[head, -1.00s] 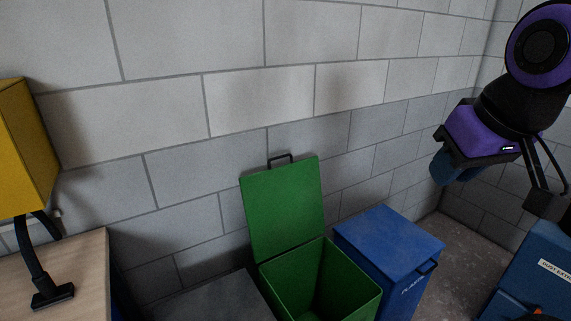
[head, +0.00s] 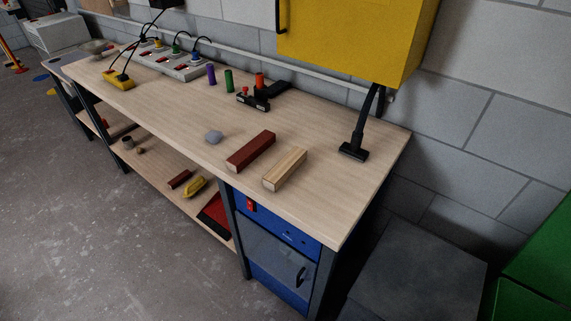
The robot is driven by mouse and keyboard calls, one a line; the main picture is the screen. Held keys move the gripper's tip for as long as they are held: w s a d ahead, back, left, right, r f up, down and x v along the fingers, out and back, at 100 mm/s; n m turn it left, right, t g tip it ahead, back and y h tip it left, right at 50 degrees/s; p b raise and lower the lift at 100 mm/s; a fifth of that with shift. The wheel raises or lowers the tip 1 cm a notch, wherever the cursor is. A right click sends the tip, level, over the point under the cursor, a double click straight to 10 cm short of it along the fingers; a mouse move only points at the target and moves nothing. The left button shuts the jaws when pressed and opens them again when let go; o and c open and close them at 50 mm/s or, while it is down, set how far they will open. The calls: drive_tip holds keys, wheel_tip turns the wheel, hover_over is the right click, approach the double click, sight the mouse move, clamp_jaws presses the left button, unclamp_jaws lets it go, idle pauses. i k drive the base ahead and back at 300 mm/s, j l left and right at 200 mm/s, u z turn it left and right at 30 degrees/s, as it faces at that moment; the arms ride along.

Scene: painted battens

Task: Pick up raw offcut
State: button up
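A raw, unpainted wooden offcut (head: 285,169) lies on the workbench top (head: 330,200), near its front edge toward the right end. A dark red painted batten (head: 251,152) lies just left of it, roughly parallel, with a small gap between them. My gripper is not in view now.
A black stand (head: 354,151) with a cable is behind right, under a yellow cabinet (head: 350,40). A power strip (head: 175,65), cylinders and a clamp (head: 262,98) stand farther back. Floor (head: 110,240) in front is clear.

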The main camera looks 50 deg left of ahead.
sight(278, 175)
drive_tip(key=u, duration=1.9)
drive_tip(key=i+j+u, duration=0.1)
drive_tip(key=i, duration=0.25)
drive_tip(key=i+j, duration=0.25)
drive_tip(key=i+j+u, duration=0.05)
